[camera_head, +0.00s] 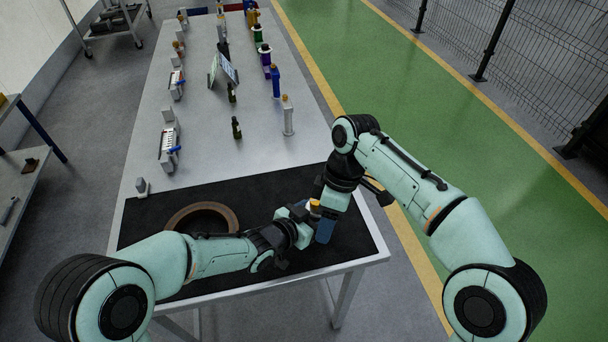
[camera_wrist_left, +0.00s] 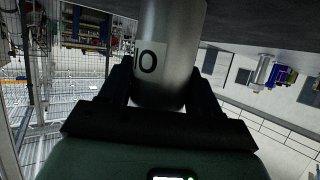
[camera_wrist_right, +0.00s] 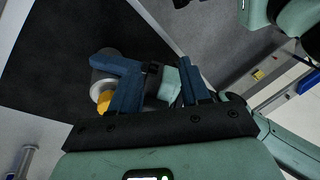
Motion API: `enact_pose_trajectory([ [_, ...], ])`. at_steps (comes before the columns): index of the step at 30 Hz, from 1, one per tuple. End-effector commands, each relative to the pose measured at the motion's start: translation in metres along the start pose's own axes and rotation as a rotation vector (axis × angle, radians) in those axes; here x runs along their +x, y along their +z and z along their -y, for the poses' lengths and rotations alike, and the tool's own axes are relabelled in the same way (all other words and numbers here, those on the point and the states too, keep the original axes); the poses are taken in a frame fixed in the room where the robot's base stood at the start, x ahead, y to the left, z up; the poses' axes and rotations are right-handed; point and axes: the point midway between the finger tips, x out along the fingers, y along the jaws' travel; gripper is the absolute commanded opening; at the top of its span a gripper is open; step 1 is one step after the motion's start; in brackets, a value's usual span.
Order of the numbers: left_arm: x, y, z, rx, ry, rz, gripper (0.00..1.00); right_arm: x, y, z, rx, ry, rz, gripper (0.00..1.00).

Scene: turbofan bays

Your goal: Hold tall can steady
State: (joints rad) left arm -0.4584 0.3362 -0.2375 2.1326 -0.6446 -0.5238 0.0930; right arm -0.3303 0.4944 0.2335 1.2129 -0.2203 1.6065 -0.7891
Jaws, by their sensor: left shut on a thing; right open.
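The tall can is a grey metal cylinder (camera_wrist_left: 172,50) with a dark-lettered label in the left wrist view. Its orange top (camera_head: 314,205) shows in the head view and again in the right wrist view (camera_wrist_right: 103,101). My left gripper (camera_head: 306,215) is shut around the can, one finger on each side, over the black mat (camera_head: 270,187). My right gripper (camera_wrist_right: 160,76) is open close by; the can's top lies beside its left finger, not between the fingers. The arms hide most of the can in the head view. I cannot tell whether its base touches the mat.
A brown ring (camera_head: 204,208) lies on the mat left of the can. Farther up the grey table (camera_head: 190,110) stand a silver can (camera_head: 288,117), a dark green bottle (camera_head: 236,128) and several other containers. The table's right edge is close to my right arm.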

Motion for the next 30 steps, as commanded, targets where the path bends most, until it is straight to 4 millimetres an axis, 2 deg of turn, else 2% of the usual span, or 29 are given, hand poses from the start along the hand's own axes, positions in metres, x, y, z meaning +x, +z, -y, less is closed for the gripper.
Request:
enact_pose_trajectory([
  [9,0.0,0.0,0.0,0.0,0.0,-0.001,0.28,-0.033,-0.028,-0.002,-0.566,0.221,0.225,0.46],
  [18,0.0,0.0,0.0,0.0,0.0,-0.001,0.28,-0.074,-0.055,0.002,-1.001,0.362,0.475,0.46],
  [24,0.0,0.0,0.0,0.0,0.0,-0.001,0.28,-0.091,-0.065,0.005,-1.147,0.399,0.584,0.46],
  [30,0.0,-0.001,0.0,0.0,0.0,-0.001,0.28,-0.096,-0.068,0.006,-1.186,0.408,0.615,0.46],
])
